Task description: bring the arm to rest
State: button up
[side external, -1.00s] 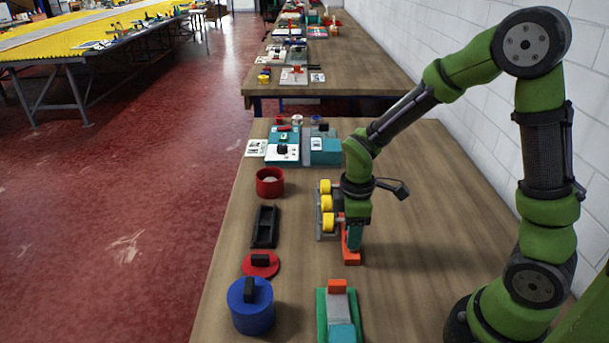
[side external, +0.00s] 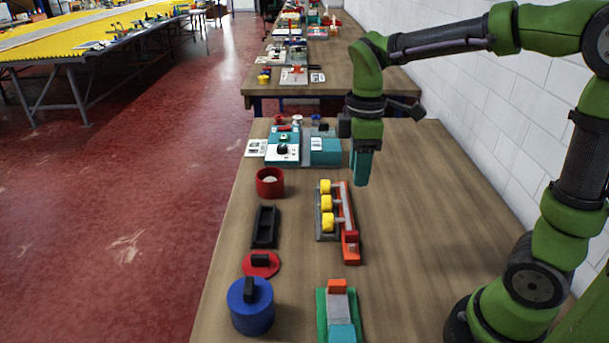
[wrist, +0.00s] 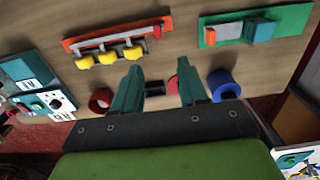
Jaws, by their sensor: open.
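My gripper (side external: 361,168) hangs above the table in the side view, its teal fingers pointing down. In the wrist view my gripper (wrist: 158,88) shows its two fingers spread apart with nothing between them. Below it on the table (side external: 420,215) stands a grey rack with yellow rollers (side external: 327,203) beside an orange bar (side external: 350,240). The rollers also show in the wrist view (wrist: 108,57), with the orange bar (wrist: 75,43) along them. My gripper is apart from all of these.
A red cup (side external: 269,182), black tray (side external: 264,227), red lid (side external: 260,264) and blue pot (side external: 251,312) line the left edge. A green base (side external: 321,318) lies at the front. Teal and white machines (side external: 325,151) stand at the back. The table's right side is clear.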

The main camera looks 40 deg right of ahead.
jog(key=shift+r, duration=0.2)
jog(key=s+a+r+m+t+y, duration=0.2)
jog(key=s+m+t, duration=0.5)
jog(key=m, duration=0.6)
jog(key=shift+s+a+r, duration=0.25)
jog(key=shift+s+a, duration=0.2)
jog(key=shift+s, duration=0.7)
